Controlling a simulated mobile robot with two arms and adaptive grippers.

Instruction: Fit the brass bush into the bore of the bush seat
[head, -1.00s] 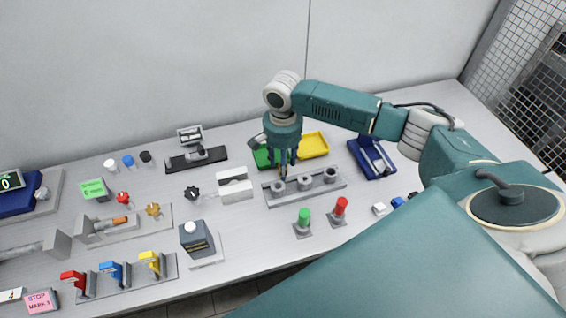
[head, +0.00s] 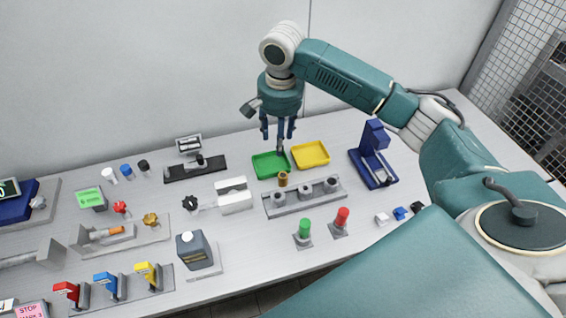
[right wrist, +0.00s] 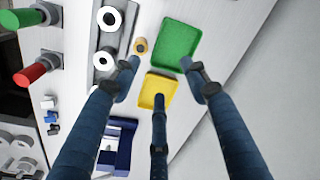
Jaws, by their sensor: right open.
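The brass bush (head: 283,179) stands upright just behind a grey rail (head: 291,207), near its left end. It also shows in the right wrist view (right wrist: 141,46), between the rail and the green tray, outside the bores. The rail carries three grey ring-shaped seats: left (head: 278,199), middle (head: 305,193) and right (head: 331,185). I cannot tell which is the bush seat. My right gripper (head: 279,142) hangs above and behind the bush, over the green tray. Its three fingers (right wrist: 160,75) are spread and empty. My left gripper is not in view.
A green tray (head: 257,166) and yellow tray (head: 309,153) lie behind the rail. A blue device (head: 372,162) stands to the right. Green (head: 304,228) and red (head: 341,217) pegs stand in front. A white block (head: 234,198) is close on the left.

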